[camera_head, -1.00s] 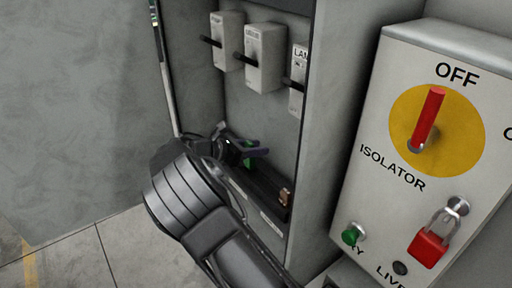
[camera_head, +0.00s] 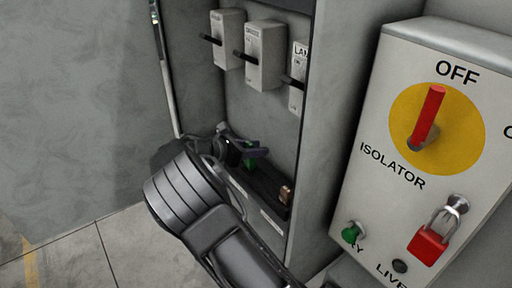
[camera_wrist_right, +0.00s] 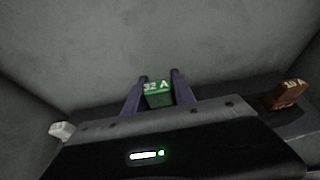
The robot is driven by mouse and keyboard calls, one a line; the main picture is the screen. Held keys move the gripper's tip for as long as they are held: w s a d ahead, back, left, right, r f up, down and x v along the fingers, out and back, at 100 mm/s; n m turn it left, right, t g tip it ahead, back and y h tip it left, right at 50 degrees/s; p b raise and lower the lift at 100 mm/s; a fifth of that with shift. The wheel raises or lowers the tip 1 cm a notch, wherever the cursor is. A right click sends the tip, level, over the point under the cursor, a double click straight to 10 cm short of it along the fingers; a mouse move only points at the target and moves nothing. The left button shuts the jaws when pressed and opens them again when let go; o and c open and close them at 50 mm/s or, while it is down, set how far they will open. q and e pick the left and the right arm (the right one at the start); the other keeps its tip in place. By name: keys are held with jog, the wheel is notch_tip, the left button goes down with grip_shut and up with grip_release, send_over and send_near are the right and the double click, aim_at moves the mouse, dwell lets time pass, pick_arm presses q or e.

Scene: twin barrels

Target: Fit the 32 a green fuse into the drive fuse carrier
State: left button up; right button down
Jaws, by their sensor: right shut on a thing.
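The green fuse (camera_wrist_right: 158,98), marked 32 A, sits between the two fingers of my right gripper (camera_wrist_right: 159,90), which is shut on it. In the head view the right gripper (camera_head: 250,152) is inside the cabinet, low down at the dark fuse rack, and only a bit of green shows there. I cannot tell whether the fuse touches the rack. The middle grey carrier (camera_head: 265,58), whose small label seems to read DRIVE, is on the cabinet's back wall above the gripper. Its handle sticks out to the left. My left gripper is not in view.
A brown fuse (camera_wrist_right: 288,95) lies to the right on the dark rack (camera_head: 268,190), and a white one (camera_wrist_right: 62,130) shows at left. Other carriers flank the middle one, left (camera_head: 227,40) and right (camera_head: 297,80). The isolator box (camera_head: 430,150), at OFF with a red padlock (camera_head: 428,246), stands right.

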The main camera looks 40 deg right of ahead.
jog(key=shift+f+b, duration=1.1)
jog(key=shift+f, duration=1.3)
jog(key=c, duration=1)
grip_release()
jog(key=shift+o, duration=0.2)
jog(key=b+v, duration=0.1)
jog(key=v, duration=0.5)
jog(key=shift+a+r, duration=0.1)
jog(key=shift+a, duration=0.25)
jog(key=shift+a+r, duration=0.3)
jog(key=shift+a, duration=0.15)
